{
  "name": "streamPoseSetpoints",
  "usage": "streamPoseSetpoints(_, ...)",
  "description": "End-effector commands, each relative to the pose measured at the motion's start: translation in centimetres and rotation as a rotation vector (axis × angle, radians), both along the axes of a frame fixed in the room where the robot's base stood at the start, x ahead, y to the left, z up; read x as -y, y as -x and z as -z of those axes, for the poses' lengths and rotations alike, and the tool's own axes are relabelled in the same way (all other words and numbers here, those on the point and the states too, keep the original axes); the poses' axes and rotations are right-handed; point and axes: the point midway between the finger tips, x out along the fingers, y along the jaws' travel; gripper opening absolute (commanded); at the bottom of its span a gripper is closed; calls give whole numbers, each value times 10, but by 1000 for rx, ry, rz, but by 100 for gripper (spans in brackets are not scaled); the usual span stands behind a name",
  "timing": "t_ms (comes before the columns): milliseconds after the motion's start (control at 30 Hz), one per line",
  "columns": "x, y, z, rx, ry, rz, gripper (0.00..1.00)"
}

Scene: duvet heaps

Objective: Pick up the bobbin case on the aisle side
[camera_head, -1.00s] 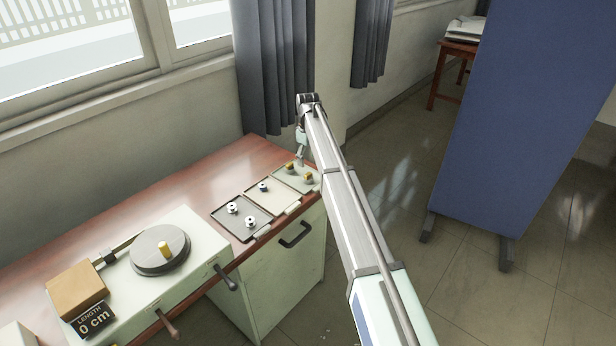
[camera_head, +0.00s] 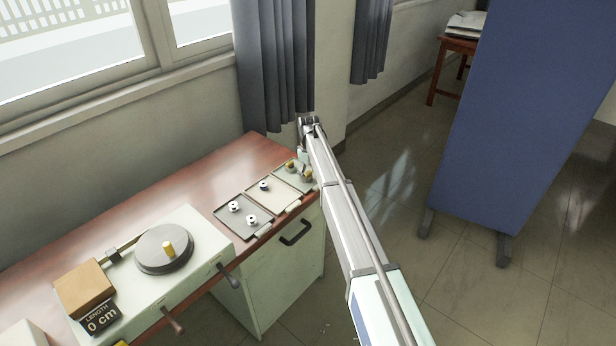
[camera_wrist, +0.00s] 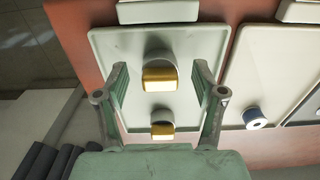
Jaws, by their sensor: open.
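Two brass-coloured bobbin cases sit on a pale tray (camera_wrist: 108,42) at the desk's right end. The one nearer the front edge, on the aisle side (camera_wrist: 160,79), is upper in the wrist view and also shows in the head view (camera_head: 307,175). The other bobbin case (camera_wrist: 162,131) is lower in the wrist view, toward the window side (camera_head: 291,166). My gripper (camera_wrist: 160,68) is open, pointing down, its fingers on either side of the aisle-side bobbin case with gaps showing. In the head view my arm partly hides this spot.
Two neighbouring trays hold white bobbins (camera_head: 251,220) and a blue-centred bobbin (camera_wrist: 255,118). A winding device with a round plate (camera_head: 164,249) stands left on the desk. A blue screen (camera_head: 520,120) stands on the floor at right; floor between is clear.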

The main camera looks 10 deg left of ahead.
Motion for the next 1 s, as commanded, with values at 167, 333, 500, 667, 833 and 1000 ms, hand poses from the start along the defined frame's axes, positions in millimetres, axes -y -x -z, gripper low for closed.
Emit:
streamPoseSetpoints(167,0,0,0,0,0,0,37)
streamPoseSetpoints(333,0,0,0,0,0,0,6)
streamPoseSetpoints(500,0,0,0,0,0,0,6)
streamPoseSetpoints(667,0,0,-1,0,0,0,6)
streamPoseSetpoints(833,0,0,-9,1,0,0,6)
streamPoseSetpoints(1000,0,0,-29,2,-1,0,6)
